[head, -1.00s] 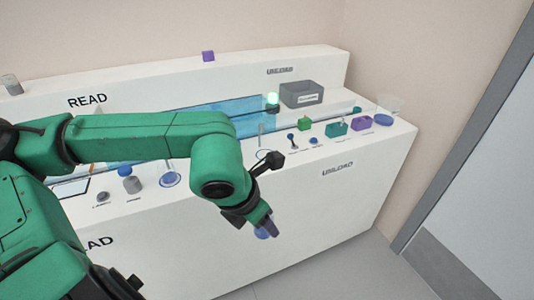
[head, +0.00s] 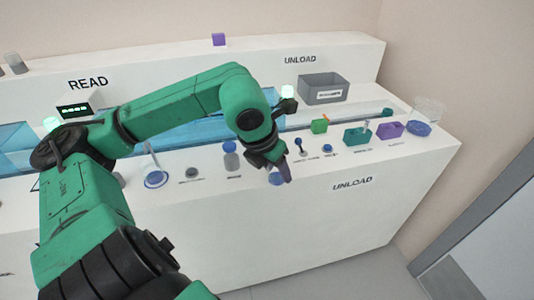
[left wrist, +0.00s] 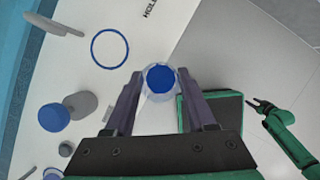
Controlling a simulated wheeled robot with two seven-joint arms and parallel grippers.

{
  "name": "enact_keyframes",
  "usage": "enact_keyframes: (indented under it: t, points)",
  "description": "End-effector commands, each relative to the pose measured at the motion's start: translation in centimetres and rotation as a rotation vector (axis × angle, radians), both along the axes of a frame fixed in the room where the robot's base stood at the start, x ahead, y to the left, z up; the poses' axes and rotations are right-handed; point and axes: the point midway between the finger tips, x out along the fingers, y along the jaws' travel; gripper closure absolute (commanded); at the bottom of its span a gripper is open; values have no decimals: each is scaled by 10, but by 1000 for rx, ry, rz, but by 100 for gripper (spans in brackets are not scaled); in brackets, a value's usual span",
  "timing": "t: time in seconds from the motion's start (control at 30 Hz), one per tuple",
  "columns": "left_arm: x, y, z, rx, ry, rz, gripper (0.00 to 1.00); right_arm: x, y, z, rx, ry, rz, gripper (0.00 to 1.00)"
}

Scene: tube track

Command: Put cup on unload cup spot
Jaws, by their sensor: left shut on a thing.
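My left gripper (head: 276,172) is shut on a clear cup with blue in it (head: 277,180), at the console's front edge, left of the lower UNLOAD label. In the left wrist view the cup (left wrist: 160,78) sits between the fingertips (left wrist: 160,92), over the console's edge. A blue ring (left wrist: 110,47) lies on the white top ahead and left of the cup, apart from it. I cannot tell whether this ring is the unload cup spot. My right gripper (left wrist: 262,106) shows small at the right of the left wrist view, its fingers apart, away from the cup.
On the white console (head: 400,210) stand a blue-topped grey bottle (head: 231,155), a small green block (head: 319,126), a teal holder (head: 357,137), a purple holder (head: 390,129) and a clear container (head: 428,112). A grey bin (head: 323,89) stands behind. Floor lies clear in front.

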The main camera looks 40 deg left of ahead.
Motion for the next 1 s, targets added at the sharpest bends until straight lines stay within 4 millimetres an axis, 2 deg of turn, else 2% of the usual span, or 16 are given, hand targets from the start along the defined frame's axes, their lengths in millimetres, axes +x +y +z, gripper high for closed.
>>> enact_keyframes:
  t: [0.1,0.3,0.43,0.5,0.53,0.87,0.9,0.97,1.0]
  points:
    - [17,26,3,-1,3,6,99,-6,-2,3,-2,9,0,47]
    - [36,53,5,0,3,4,99,-30,-7,4,-5,13,11,47]
    - [52,76,10,-3,0,5,99,-45,-10,19,-6,15,19,47]
    - [51,75,-12,0,5,-2,99,-44,-10,9,-5,11,20,47]
    - [51,75,-14,0,4,-2,99,-44,-10,9,-5,11,20,47]
    - [52,75,-17,2,1,0,99,-42,-9,6,-5,12,18,47]
    - [51,75,-17,2,1,0,41,-41,-9,6,-5,11,18,47]
    - [51,75,-16,2,1,0,18,-41,-9,8,-5,10,17,47]
    - [51,75,-16,2,1,0,14,-41,-9,8,-5,11,17,47]
